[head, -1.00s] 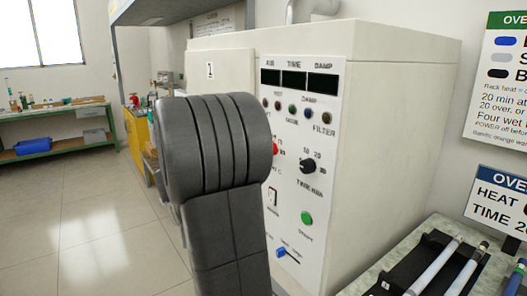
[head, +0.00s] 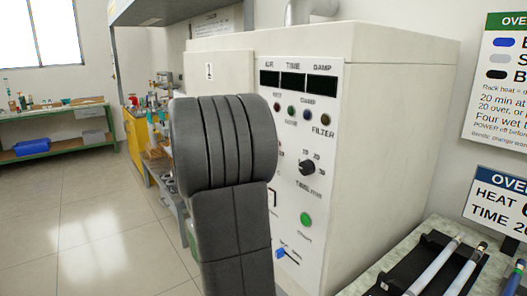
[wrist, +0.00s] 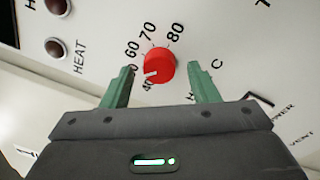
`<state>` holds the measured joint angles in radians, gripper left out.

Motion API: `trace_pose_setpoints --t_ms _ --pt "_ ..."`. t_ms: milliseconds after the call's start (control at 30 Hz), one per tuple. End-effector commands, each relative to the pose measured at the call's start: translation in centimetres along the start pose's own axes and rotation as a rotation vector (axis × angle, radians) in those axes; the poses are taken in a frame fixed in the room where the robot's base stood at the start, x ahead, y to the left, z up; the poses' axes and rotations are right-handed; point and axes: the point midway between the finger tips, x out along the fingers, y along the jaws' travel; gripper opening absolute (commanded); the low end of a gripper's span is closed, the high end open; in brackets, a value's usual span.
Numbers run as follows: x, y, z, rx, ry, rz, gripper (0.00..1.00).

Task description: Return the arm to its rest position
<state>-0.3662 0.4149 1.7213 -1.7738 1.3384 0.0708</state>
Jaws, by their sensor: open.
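My gripper (wrist: 160,88) shows in the wrist view with its two green fingers apart and nothing between them. A red dial (wrist: 159,65) with a white pointer mark sits on the oven panel beyond the fingertips, between them in the picture. Whether the fingers touch the panel I cannot tell. In the head view my dark grey arm (head: 225,170) stands in front of the oven (head: 400,110) and hides part of its panel, including the red dial. My gripper is hidden there.
The panel carries a black timer knob (head: 307,167), a green button (head: 306,220) and a blue slider (head: 281,253). Rods (head: 436,265) lie in a black rack on the counter at the right. A green bench (head: 60,147) stands far left. Open floor lies at the left.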

Motion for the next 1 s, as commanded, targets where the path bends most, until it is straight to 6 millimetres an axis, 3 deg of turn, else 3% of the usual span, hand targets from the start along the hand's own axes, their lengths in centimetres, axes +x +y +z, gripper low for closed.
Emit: trace_pose_setpoints --t_ms 867,1000 --pt "-13.2 0.0 -0.1 0.0 0.003 0.002 0.54" --pt "-11.1 -0.1 0.1 0.0 -0.005 -0.003 0.54"
